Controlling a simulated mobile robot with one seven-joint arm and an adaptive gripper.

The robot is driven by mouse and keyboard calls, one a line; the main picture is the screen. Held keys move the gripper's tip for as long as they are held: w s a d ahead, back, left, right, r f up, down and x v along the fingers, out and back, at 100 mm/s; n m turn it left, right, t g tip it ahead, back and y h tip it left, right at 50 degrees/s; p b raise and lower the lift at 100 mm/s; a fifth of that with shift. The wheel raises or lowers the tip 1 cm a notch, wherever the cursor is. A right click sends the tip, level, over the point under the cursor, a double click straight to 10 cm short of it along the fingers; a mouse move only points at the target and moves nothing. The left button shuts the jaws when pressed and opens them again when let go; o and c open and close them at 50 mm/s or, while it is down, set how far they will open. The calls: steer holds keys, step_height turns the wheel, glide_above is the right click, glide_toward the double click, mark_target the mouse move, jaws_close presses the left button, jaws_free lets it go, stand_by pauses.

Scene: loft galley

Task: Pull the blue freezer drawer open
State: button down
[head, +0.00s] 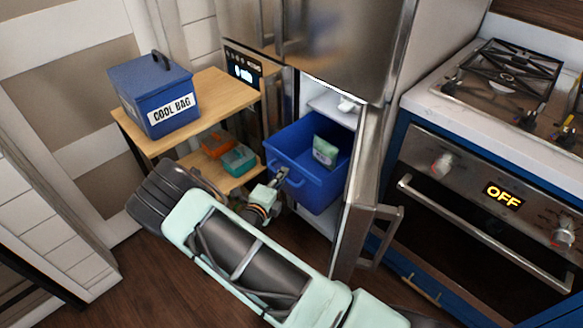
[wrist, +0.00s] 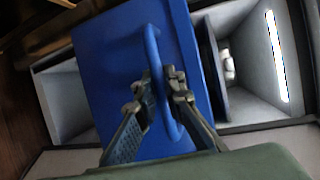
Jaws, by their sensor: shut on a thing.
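The blue freezer drawer (head: 314,195) sticks out of the open freezer compartment in the head view. A pale green packet (head: 324,151) lies inside it. In the wrist view the drawer's blue front (wrist: 118,60) fills the middle, with its bar handle (wrist: 154,50) running across it. My gripper (head: 280,178) is at the drawer's front, and its two fingers (wrist: 161,88) are closed around the handle from both sides.
The freezer door (head: 352,215) stands open right of the drawer. A wooden shelf unit (head: 215,100) on the left holds a blue cool bag (head: 150,95) and two small containers below. An oven (head: 480,200) reading OFF stands at the right. Some dark floor is clear at lower left.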

steer(key=shift+s+a, duration=0.8)
steer(key=c, duration=2.3)
jaws_free()
steer(key=v, duration=1.2)
